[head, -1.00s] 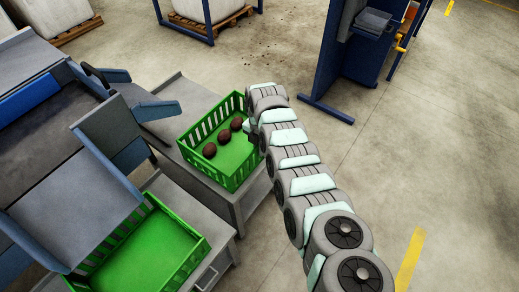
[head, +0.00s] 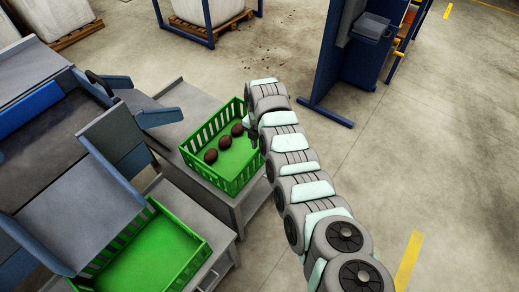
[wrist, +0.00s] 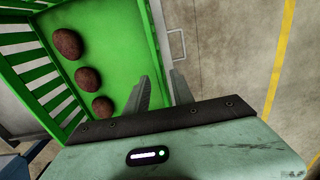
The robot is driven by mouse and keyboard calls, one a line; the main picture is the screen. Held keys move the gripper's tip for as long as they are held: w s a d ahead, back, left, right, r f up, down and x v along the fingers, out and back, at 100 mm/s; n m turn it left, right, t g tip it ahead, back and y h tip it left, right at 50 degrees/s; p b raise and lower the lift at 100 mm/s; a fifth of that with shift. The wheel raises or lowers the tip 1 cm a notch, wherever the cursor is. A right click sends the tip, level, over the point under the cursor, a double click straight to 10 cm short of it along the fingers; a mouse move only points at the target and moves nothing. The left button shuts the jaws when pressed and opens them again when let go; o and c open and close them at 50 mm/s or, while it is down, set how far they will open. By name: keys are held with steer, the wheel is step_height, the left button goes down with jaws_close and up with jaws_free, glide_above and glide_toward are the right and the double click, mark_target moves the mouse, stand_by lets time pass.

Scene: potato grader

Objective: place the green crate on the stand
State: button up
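A green crate (head: 211,184) with slatted walls sits on a grey stand (head: 236,214) in the middle of the head view. Three dark potatoes lie in a row on its floor. In the wrist view the crate (wrist: 118,20) fills the upper left. My gripper (wrist: 158,77) is at the crate's right wall, with one finger inside and one outside. A gap shows between the fingers, and I see no clear grip on the wall. In the head view my arm hides most of the gripper. A second green crate (head: 187,271), empty, sits at the lower left.
Grey grader chutes (head: 85,212) with blue side plates stand close on the left of both crates. A blue frame (head: 350,65) stands at the upper right. A pallet with a white sack (head: 205,10) is at the back. The floor to the right is open.

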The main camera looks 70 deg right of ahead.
step_height(320, 180, up, 7)
steer(key=shift+f+p, duration=0.1)
steer(key=shift+p, duration=0.85)
